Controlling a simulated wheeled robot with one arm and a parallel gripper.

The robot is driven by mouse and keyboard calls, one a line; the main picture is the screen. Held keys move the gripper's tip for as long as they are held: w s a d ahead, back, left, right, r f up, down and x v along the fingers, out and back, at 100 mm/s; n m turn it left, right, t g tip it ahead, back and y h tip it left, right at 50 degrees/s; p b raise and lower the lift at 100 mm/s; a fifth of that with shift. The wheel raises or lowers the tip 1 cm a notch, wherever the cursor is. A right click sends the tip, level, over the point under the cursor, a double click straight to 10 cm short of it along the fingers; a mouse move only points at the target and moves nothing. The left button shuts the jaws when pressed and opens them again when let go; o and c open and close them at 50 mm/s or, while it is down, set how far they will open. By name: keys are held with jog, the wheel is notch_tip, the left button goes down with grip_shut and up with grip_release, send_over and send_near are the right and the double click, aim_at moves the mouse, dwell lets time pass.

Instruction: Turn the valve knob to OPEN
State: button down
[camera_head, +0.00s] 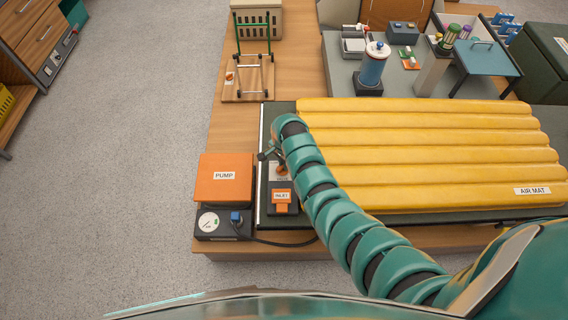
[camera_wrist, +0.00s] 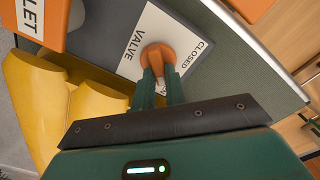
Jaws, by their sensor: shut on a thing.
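The valve knob (camera_wrist: 158,56) is a round orange knob on a plate (camera_wrist: 134,32) marked VALVE and CLOSED in the wrist view. My gripper (camera_wrist: 160,77) has its two green fingers shut on the knob. In the head view the valve plate (camera_head: 281,177) lies just behind the orange INLET part (camera_head: 281,198), left of the yellow air mat (camera_head: 420,150). My arm curves over the mat's left side there and mostly hides my gripper and the knob.
Behind are a green-framed stand (camera_head: 253,80) and a blue lantern-like cylinder (camera_head: 374,65). The floor on the left is clear.

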dwell(0.3)
jog(key=c, duration=1.4)
grip_release()
jog(key=shift+c, duration=0.2)
jog(key=shift+r, duration=0.75)
notch_tip(320, 180, up, 7)
jog(key=shift+r+b, duration=0.1)
jog(key=shift+b, duration=0.7)
notch_tip(320, 180, up, 9)
jog(key=p, duration=0.6)
jog(key=shift+f, duration=0.2)
